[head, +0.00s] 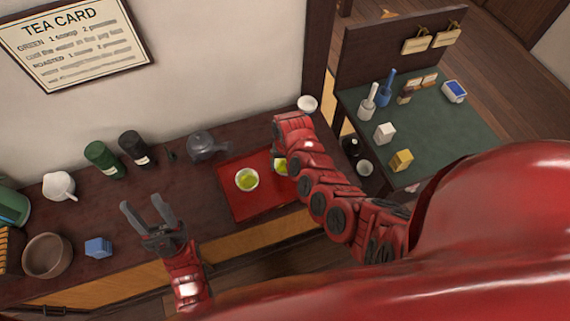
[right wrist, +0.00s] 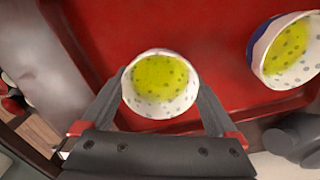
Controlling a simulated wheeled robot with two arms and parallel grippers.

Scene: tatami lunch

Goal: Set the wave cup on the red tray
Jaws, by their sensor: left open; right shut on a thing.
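The red tray (head: 238,207) lies on the dark counter, and its red surface fills much of the right wrist view (right wrist: 210,28). My right gripper (right wrist: 161,80) is shut on a white cup (right wrist: 160,85) with grey dots inside and yellow-green tea. The cup is upright over the tray's edge area; I cannot tell whether it touches down. In the head view my arm partly hides it (head: 279,165). A second tea cup (head: 247,179) stands on the tray; its outside shows some blue in the right wrist view (right wrist: 285,50). Which cup bears waves is unclear. My left gripper (head: 141,203) is open and empty.
A grey teapot (head: 206,146) stands just behind the tray. A white bowl (head: 307,104) is at the back right.

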